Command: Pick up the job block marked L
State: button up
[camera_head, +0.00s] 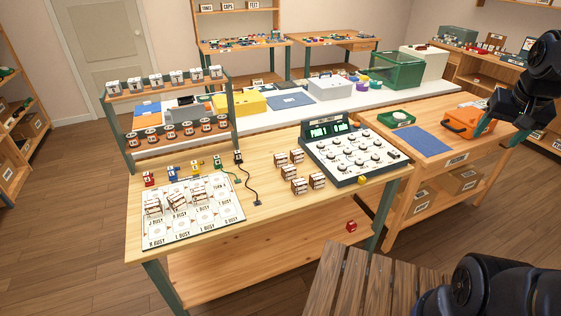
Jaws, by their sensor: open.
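Several small brown-and-white blocks (297,157) stand in a loose group on the near wooden bench, left of the dial console (352,155). A few similar blocks (177,201) lie on the white printed board (222,214) at the bench's left. The block letters are too small to read, so I cannot tell which one is marked L. My gripper (508,107) is at the upper right, over the right-hand bench, well away from the blocks. It is open, and I see nothing in it.
A rack (165,108) of labelled items stands behind the board. Plugs with dark cords (248,184) lie between board and blocks. An orange case (467,124) and a blue mat (424,140) sit on the right-hand bench. A slatted wooden surface (365,285) is in front.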

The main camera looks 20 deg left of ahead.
jog(key=w+a+r+m+g, duration=0.1)
jog(key=w+a+m+g, duration=0.15)
jog(key=w+a, duration=1.15)
jog(key=w+a+f+m+h, duration=0.1)
jog(key=w+a+f, duration=0.2)
jog(key=w+a, duration=0.4)
jog(key=w+a+f+m, duration=0.25)
jog(key=w+a, duration=0.25)
jog(key=a, duration=0.4)
jog(key=m+t+h, duration=0.1)
jog(key=m+h, duration=0.2)
send_near(280, 155)
jog(key=shift+y, duration=0.3)
jog(key=x, duration=0.5)
jog(key=shift+s+d+f, duration=0.1)
jog(key=shift+s+f, duration=0.05)
jog(key=shift+f, duration=0.25)
jog(key=shift+d+x, duration=0.1)
jog(key=shift+x, duration=1.3)
jog(key=shift+d+x, duration=0.15)
jog(key=shift+x, duration=1.2)
jog(key=c, duration=1.1)
jog(key=shift+r, duration=0.15)
